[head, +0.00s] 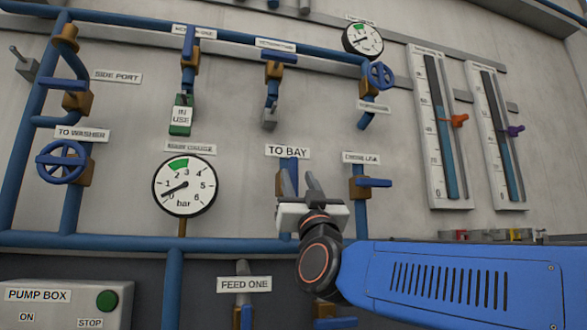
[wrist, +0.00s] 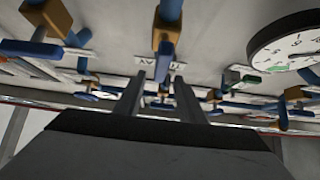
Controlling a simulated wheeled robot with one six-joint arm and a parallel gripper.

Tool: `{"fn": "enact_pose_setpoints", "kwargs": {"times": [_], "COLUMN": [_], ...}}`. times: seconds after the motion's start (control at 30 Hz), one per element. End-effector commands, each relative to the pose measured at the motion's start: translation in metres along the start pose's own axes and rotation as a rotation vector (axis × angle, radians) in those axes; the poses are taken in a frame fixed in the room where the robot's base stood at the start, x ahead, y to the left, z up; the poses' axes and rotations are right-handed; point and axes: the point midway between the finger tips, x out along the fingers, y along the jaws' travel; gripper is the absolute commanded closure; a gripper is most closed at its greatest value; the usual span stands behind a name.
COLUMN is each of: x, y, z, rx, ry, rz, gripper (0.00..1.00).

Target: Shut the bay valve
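The TO BAY label (head: 288,152) marks a blue pipe in the middle of the wall. Its valve is mostly hidden behind my gripper (head: 299,182) in the head view; bits of blue show around the fingers. In the wrist view, a brown valve body (wrist: 164,38) with a blue lever (wrist: 162,66) shows beside an inverted label. The lever looks in line with its pipe. My gripper (wrist: 158,84) is open, with a finger on each side of the lever in the picture. I cannot tell whether the fingers reach it in depth.
A valve with a sideways blue lever (head: 374,183) is close to the right of my gripper. A round bar gauge (head: 184,186) is to the left. The FEED ONE valve (head: 243,312) is below, and the pump box (head: 60,300) is at the lower left.

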Motion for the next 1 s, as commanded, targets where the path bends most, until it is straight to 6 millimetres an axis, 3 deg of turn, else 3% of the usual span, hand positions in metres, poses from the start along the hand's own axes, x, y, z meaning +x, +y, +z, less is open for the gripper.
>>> {"fn": "enact_pose_setpoints", "kwargs": {"times": [0.1, 0.33, 0.77, 0.8, 0.93, 1.0], "x": [0.021, 0.049, 0.059, 0.059, 0.059, 0.059], "y": [0.000, 0.000, 0.000, 0.000, 0.000, 0.000], "z": [0.001, 0.000, 0.000, 0.000, 0.000, 0.000], "rx": [0.000, 0.000, 0.000, 0.000, 0.000, 0.000], "ry": [0.000, 0.000, 0.000, 0.000, 0.000, 0.000], "rz": [0.001, 0.001, 0.000, 0.000, 0.000, 0.000], "gripper": [0.64, 0.64, 0.64, 0.66, 0.98, 1.00]}}
